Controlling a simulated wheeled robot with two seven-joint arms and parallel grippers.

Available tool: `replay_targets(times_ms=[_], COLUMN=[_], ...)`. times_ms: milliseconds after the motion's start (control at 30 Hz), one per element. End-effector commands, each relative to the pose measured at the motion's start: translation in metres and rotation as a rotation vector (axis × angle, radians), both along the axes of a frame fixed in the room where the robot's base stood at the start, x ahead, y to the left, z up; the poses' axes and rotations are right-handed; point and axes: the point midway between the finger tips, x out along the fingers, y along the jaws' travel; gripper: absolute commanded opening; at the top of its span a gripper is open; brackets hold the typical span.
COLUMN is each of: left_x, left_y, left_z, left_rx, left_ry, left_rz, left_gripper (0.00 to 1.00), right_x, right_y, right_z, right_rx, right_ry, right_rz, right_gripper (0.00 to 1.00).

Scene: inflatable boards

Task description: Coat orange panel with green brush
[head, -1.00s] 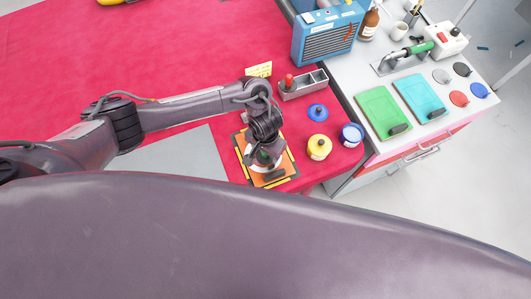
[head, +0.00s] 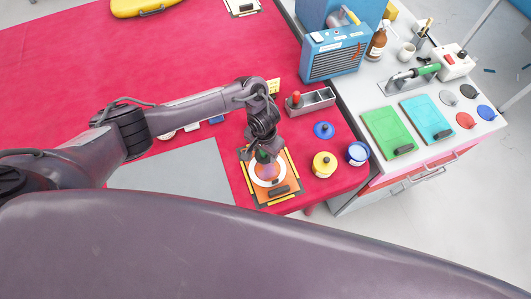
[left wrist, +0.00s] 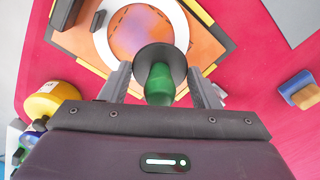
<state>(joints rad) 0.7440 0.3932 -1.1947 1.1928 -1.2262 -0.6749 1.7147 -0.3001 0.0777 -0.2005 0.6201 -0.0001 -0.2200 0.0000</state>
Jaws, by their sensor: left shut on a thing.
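The orange panel (head: 287,178) lies near the front edge of the red table, in a dark frame with yellow strips. It bears a white ring around an orange-purple patch and a black handle; it also shows in the left wrist view (left wrist: 205,45). My left gripper (head: 264,154) is above the ring. In the left wrist view my left gripper (left wrist: 160,88) is shut on the green brush (left wrist: 160,82), whose green handle rises from a black disc over the ring's edge. The brush's tip is hidden behind the disc, so contact cannot be told. My right gripper is not in view.
A yellow pot (head: 323,166), a blue-and-white pot (head: 358,153) and a blue lid (head: 324,130) stand right of the panel. A grey tray (head: 315,102) is behind. A grey mat (head: 175,172) lies left. A bench with green (head: 388,130) and cyan (head: 427,118) boards is right.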

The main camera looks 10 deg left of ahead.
Motion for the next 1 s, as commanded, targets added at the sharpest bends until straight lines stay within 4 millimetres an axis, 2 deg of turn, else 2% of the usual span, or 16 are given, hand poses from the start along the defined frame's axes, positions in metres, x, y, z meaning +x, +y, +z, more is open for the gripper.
replay_targets(times_ms=[333,633,833,1000], left_x=[0.022,0.029,0.025,0.012], left_y=[0.016,0.005,0.001,-0.008], left_z=[0.001,0.001,0.001,0.000], left_rx=[0.003,0.001,0.000,-0.001], left_ry=[0.000,0.001,0.001,0.001], left_rz=[0.003,0.001,0.000,0.000], left_gripper=[0.38,0.38,0.38,0.38], right_x=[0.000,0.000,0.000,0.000], right_y=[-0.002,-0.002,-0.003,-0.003], right_z=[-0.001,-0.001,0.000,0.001], right_rx=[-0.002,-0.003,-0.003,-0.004], right_ry=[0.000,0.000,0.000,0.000], right_rz=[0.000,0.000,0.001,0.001], right_gripper=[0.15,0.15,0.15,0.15])
